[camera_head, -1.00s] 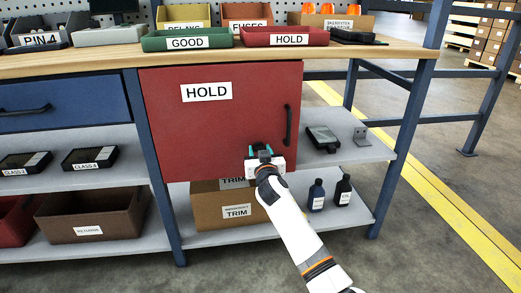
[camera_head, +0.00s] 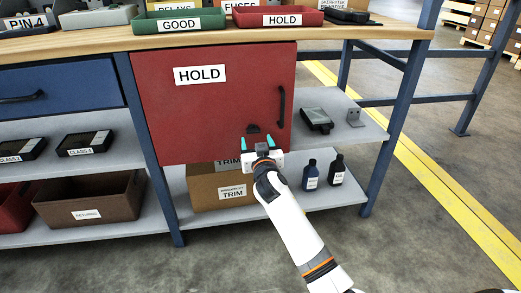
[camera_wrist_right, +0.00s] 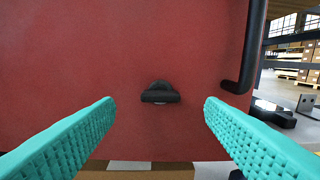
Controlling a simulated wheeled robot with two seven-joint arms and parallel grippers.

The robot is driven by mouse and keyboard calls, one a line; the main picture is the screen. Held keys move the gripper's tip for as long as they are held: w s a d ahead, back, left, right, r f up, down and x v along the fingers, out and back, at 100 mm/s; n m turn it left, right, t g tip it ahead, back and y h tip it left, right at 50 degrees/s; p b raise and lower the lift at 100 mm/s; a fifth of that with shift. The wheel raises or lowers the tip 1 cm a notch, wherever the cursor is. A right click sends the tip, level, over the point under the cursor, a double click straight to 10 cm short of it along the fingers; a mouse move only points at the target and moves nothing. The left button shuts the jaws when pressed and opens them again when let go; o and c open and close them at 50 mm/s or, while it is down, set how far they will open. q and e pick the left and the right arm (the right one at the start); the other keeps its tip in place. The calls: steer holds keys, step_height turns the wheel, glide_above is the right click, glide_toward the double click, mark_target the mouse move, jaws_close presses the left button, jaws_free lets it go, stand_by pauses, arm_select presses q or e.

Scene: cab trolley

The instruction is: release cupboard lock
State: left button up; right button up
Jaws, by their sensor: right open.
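The red cupboard door (camera_head: 205,115) with a HOLD label is shut under the bench top. Its lock, a small black knob (camera_wrist_right: 160,93), sits low on the door and also shows in the head view (camera_head: 253,129). The black bar handle (camera_head: 281,107) is on the door's right side, and its lower end is in the right wrist view (camera_wrist_right: 243,70). My right gripper (camera_head: 257,141) is open in front of the lock. In the wrist view its teal fingers stand on both sides of the knob, apart from it. My left gripper is not in view.
A cardboard TRIM box (camera_head: 215,187) and two dark bottles (camera_head: 324,172) stand on the lower shelf. A black device (camera_head: 315,119) and a grey bracket (camera_head: 354,116) lie on the shelf right of the door. A blue bench leg (camera_head: 395,125) stands further right.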

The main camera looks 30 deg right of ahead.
steer(key=p+v, duration=0.1)
steer(key=v, duration=0.6)
